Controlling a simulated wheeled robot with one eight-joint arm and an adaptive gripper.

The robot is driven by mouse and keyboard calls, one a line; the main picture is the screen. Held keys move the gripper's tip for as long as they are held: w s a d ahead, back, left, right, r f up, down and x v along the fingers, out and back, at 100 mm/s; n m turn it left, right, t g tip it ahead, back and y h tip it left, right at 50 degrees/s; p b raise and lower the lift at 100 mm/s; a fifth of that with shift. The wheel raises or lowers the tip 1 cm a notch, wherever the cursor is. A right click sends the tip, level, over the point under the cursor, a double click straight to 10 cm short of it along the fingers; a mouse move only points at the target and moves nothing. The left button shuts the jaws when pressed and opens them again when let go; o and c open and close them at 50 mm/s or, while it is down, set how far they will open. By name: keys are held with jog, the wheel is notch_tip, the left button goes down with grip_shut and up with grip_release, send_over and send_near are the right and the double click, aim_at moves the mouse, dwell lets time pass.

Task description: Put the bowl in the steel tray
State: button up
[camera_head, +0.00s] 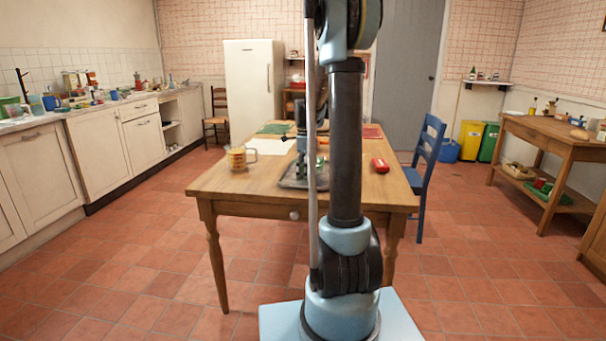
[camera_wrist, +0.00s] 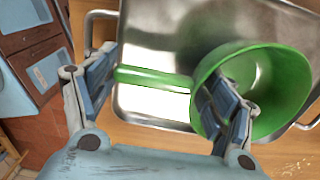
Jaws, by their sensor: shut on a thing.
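The green bowl (camera_wrist: 275,75) is in the right half of the wrist view, over the steel tray (camera_wrist: 150,45). A green bar, like a handle, runs left from its rim. My gripper (camera_wrist: 160,72) has one finger inside the bowl's rim and the other at the bar's far end, holding the bowl with its fingers well apart. Whether the bowl touches the tray floor cannot be told. In the head view the tray (camera_head: 288,184) lies on the wooden table, partly hidden behind my arm, with my gripper above it and only bits of green showing.
On the table (camera_head: 225,180) stand a patterned mug (camera_head: 237,159) left of the tray and a red object (camera_head: 380,165) to the right. A white sheet (camera_head: 268,146) lies behind. A blue chair (camera_head: 428,160) is at the table's right side.

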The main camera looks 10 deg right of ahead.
jog(key=o, duration=1.6)
jog(key=shift+f, duration=0.1)
notch_tip(320, 180, up, 12)
jog(key=s+n, duration=0.5)
jog(key=s, duration=0.5)
jog(key=s+f+n, duration=0.5)
jog(key=s+n, duration=0.1)
jog(key=s, duration=0.3)
jog(key=s+f+n+t, duration=0.1)
jog(key=s+f+n, duration=0.4)
jog(key=s, duration=0.4)
jog(key=s+a+f+n+t, duration=0.1)
jog(key=s+f+n, duration=0.5)
jog(key=s, duration=0.3)
jog(key=shift+s+f+n, duration=0.25)
jog(key=shift+f+n, duration=0.05)
jog(key=shift+f, duration=0.05)
